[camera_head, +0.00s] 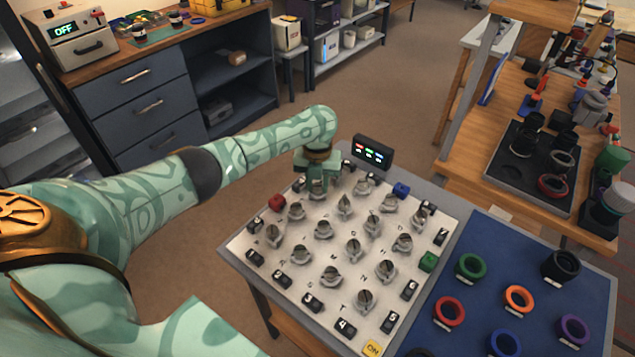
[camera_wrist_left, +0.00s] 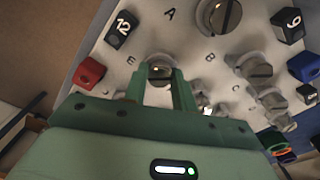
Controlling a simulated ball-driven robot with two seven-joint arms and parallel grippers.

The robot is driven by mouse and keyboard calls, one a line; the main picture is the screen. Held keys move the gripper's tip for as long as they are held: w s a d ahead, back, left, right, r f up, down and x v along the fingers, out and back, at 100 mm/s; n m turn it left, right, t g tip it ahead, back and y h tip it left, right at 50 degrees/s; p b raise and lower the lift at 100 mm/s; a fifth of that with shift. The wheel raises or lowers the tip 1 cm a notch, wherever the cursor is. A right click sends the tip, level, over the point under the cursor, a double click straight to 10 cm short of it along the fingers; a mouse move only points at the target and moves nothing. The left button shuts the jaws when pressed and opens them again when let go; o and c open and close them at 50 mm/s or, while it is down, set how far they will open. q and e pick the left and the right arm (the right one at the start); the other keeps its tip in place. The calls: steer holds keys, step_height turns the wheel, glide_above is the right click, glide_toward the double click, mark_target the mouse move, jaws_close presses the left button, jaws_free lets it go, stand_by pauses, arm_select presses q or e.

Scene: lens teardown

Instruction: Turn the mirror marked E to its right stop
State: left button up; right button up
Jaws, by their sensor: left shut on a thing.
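The mirror marked E is a round grey knob with a slotted top (camera_wrist_left: 160,70); its letter E is printed on the white board just to its left in the left wrist view. My left gripper (camera_wrist_left: 163,86) has its two green fingers on either side of this knob and is shut on it. In the head view my left gripper (camera_head: 318,172) reaches down onto a knob at the far left part of the board (camera_head: 262,262), and its wrist hides much of that knob. My right gripper is not in view.
Several similar mirrors, such as one in the middle (camera_head: 353,250), stand close around on the board. A red block (camera_head: 277,203), a blue block (camera_head: 401,190) and a green block (camera_head: 428,262) sit near its edges. A small display (camera_head: 373,152) stands behind.

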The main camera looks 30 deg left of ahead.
mark_target(317, 186)
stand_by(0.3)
arm_select(q)
steer(key=o, duration=1)
step_height(317, 186, up, 16)
steer(key=p, duration=0.6)
steer(key=shift+r+p, duration=0.15)
steer(key=shift+p, duration=0.2)
steer(key=shift+s, duration=0.1)
